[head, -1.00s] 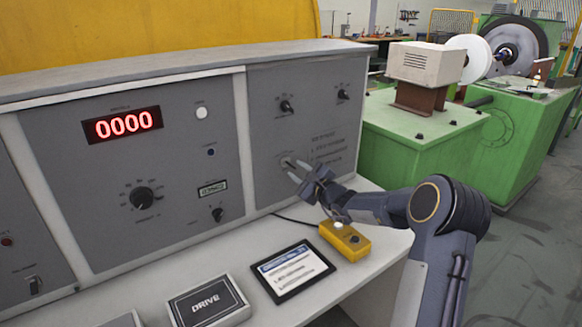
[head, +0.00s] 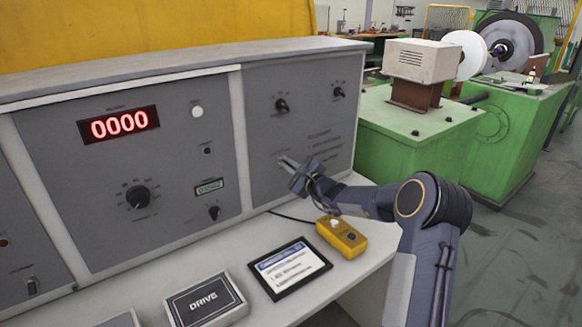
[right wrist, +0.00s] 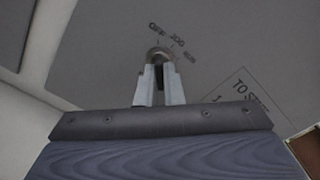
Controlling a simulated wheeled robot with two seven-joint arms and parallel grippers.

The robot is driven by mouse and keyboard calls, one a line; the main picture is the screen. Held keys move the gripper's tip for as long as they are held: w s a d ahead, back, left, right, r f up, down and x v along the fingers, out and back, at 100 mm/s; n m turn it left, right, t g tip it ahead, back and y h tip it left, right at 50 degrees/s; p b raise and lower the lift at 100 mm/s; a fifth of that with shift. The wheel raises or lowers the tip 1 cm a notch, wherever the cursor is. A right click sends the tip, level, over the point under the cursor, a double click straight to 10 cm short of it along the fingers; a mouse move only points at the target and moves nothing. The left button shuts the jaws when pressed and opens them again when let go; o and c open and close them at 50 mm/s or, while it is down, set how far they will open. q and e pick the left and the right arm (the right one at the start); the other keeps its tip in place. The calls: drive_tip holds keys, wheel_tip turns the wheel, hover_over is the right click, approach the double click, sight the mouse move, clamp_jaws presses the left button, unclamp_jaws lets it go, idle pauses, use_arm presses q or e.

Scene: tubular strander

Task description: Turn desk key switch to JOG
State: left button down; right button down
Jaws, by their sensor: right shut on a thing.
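The desk key switch (head: 281,158) is on the right grey panel of the desk, low and left of the printed text. In the right wrist view its round metal collar (right wrist: 159,52) shows below the labels OFF, JOG and RUN. My right gripper (head: 287,163) is at the panel, its jaws shut on the key. In the right wrist view my right gripper (right wrist: 158,72) has one finger each side of the dark key. The fingers hide much of the key, so I cannot tell which label it points to. My left gripper is not in view.
Two knobs (head: 282,105) are above the switch. Green machinery (head: 425,140) stands to the right.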

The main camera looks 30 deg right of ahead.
drive_tip(key=shift+m+b, duration=1.4)
drive_tip(key=shift+m, duration=2.9)
drive_tip(key=c, duration=1.6)
unclamp_jaws()
drive_tip(key=shift+o, duration=0.2)
